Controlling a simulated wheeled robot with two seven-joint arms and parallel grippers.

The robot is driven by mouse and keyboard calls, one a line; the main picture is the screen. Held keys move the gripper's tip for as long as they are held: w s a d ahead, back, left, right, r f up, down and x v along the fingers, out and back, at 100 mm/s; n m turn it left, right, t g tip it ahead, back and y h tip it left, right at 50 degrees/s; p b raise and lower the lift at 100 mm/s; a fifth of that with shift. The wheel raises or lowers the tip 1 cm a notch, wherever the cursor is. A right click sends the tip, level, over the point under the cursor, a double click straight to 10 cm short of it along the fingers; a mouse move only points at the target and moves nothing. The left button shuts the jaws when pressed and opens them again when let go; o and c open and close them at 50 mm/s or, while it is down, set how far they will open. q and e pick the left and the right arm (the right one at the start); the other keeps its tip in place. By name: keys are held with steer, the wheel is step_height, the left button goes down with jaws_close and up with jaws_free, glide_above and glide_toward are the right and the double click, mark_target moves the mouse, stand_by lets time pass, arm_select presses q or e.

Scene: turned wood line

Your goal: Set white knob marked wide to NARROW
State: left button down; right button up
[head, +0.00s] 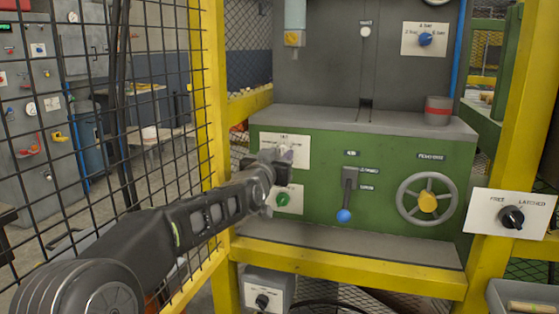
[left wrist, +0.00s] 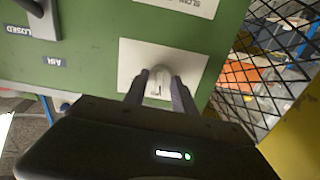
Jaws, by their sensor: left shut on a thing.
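The white knob (head: 286,152) sits on a white plate (head: 302,146) at the upper left of the green machine front. My left gripper (head: 275,160) reaches it from the left and covers much of it. In the left wrist view the knob (left wrist: 159,82) is between the two dark fingers of my left gripper (left wrist: 160,92), which are shut on it. The plate (left wrist: 130,52) shows around it there. I cannot read the knob's marks or tell its setting. My right gripper is not in view.
To the right are a lever with a blue ball (head: 344,215) and a grey handwheel (head: 401,197). A black knob (head: 511,217) is at far right. Yellow posts (head: 216,120) and wire mesh (head: 110,130) stand close on the left.

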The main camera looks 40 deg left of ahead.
arm_select(q)
steer(key=n+b, duration=0.2)
steer(key=n, duration=0.2)
steer(key=shift+f, duration=0.15)
steer(key=n+b, duration=0.1)
steer(key=n, duration=0.2)
steer(key=shift+n+b, duration=0.6)
steer(key=shift+n, duration=0.9)
steer(key=c, duration=1)
jaws_free()
steer(key=shift+s, duration=0.1)
steer(key=shift+v, duration=3.85)
